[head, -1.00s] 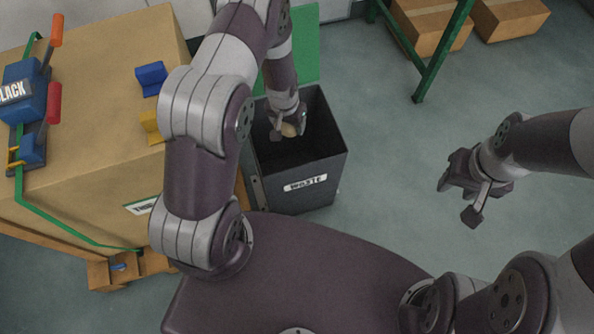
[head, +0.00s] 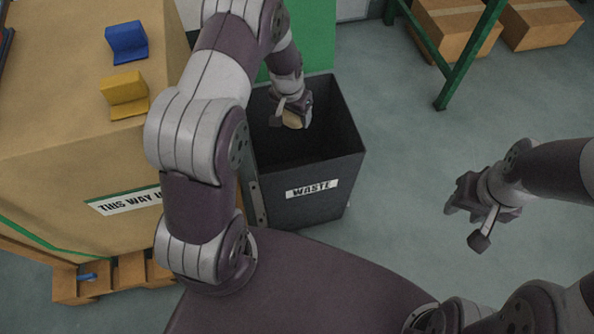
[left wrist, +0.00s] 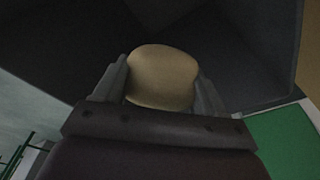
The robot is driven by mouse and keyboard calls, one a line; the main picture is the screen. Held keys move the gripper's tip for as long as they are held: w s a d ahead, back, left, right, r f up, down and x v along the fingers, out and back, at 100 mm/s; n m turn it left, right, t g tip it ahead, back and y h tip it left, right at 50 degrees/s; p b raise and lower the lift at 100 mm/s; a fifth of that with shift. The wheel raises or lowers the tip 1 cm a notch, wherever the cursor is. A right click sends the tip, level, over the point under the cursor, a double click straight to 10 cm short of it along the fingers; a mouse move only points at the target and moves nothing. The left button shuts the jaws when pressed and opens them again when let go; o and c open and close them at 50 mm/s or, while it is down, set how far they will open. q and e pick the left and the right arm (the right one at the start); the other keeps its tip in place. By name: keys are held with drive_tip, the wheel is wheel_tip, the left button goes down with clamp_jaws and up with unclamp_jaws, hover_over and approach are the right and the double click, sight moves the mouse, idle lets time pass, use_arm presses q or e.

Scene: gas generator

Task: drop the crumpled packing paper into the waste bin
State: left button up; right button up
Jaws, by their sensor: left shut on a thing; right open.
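The waste bin (head: 308,207) is a dark grey open-topped box with a white WASTE label, standing on the floor at the middle of the head view. My left gripper (head: 293,117) is over the bin's opening, pointing down. It is shut on the crumpled packing paper (head: 297,119), a tan lump. In the left wrist view the paper (left wrist: 162,78) sits between the two fingers, with the dark bin interior (left wrist: 245,50) beyond it. My right gripper (head: 472,220) is open and empty, over the floor to the right of the bin.
A large cardboard box (head: 60,150) on a wooden pallet (head: 130,272) stands left of the bin, with a blue block (head: 127,42) and a yellow block (head: 124,94) on it. A green panel (head: 313,45) is behind the bin.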

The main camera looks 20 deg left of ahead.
use_arm(q)
drive_tip(key=shift+r, duration=0.1)
drive_tip(key=o, duration=1.1)
drive_tip(key=shift+r, duration=0.1)
drive_tip(key=r+p, duration=0.1)
drive_tip(key=r, duration=0.2)
drive_tip(key=s+r+p, duration=0.1)
drive_tip(key=r+p, duration=0.1)
drive_tip(key=r, duration=0.2)
drive_tip(key=r+p, duration=0.1)
drive_tip(key=r, duration=0.3)
drive_tip(key=shift+s+a+r+p, duration=0.1)
drive_tip(key=shift+s+a+p, duration=0.05)
drive_tip(key=shift+s+p, duration=0.2)
drive_tip(key=shift+s+r, duration=0.1)
drive_tip(key=shift+r, duration=0.45)
